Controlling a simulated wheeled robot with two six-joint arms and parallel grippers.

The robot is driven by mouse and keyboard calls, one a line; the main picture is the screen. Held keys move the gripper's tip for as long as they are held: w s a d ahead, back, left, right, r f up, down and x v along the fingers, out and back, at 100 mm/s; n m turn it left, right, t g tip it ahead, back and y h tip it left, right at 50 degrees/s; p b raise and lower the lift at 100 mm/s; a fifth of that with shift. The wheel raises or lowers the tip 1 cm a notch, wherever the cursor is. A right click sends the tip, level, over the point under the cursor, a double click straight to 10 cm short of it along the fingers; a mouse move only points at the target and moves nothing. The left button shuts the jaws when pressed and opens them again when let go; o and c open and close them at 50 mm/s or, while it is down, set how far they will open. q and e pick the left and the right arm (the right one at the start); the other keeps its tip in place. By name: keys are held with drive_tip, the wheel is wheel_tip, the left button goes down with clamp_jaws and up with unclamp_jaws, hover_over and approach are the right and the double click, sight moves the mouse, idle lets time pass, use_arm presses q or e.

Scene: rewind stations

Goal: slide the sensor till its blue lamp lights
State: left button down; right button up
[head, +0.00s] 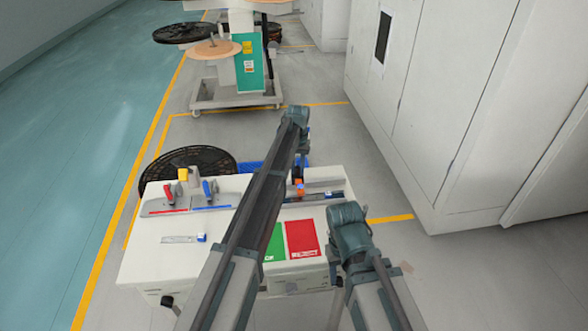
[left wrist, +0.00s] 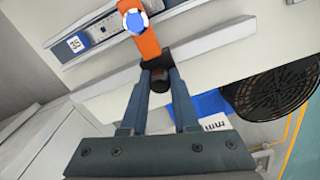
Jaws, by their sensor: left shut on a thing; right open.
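The sensor (left wrist: 149,43) is an orange block with a dark lower end, on a rail (left wrist: 100,30) with a scale in the left wrist view. Its lamp (left wrist: 135,21) shows blue with a pale edge; I cannot firmly tell whether it is lit. My left gripper (left wrist: 159,78) is shut on the sensor's dark end. In the head view the orange sensor (head: 299,187) shows just right of my left arm, which hides part of the rail and most of the gripper. My right arm is at the lower right of the head view; its fingers are not visible.
The white worktable (head: 145,262) also carries a second rail with red and blue clamps (head: 208,190), a small ruler (head: 180,239), and green and red pads (head: 302,238). A black reel (head: 190,157) is behind it. White cabinets (head: 420,110) stand at the right.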

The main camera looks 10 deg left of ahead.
use_arm(q)
drive_tip(key=c, duration=0.7)
unclamp_jaws()
drive_tip(key=shift+r, duration=0.1)
wheel_tip(320, 180, up, 14)
drive_tip(key=p, duration=1.3)
drive_tip(key=shift+f+p, duration=0.2)
drive_tip(key=shift+p, duration=0.2)
drive_tip(key=s+d+f+m+b, duration=0.1)
drive_tip(key=s, duration=1.2)
drive_tip(key=s+d+f+m+b, duration=0.1)
drive_tip(key=s+d, duration=0.1)
drive_tip(key=s, duration=1.1)
drive_tip(key=s+d+f+m+y+b, duration=0.1)
drive_tip(key=s+d, duration=0.1)
drive_tip(key=s, duration=1.1)
drive_tip(key=shift+s+d+f, duration=0.1)
drive_tip(key=shift+s+f, duration=0.05)
drive_tip(key=shift+s, duration=0.15)
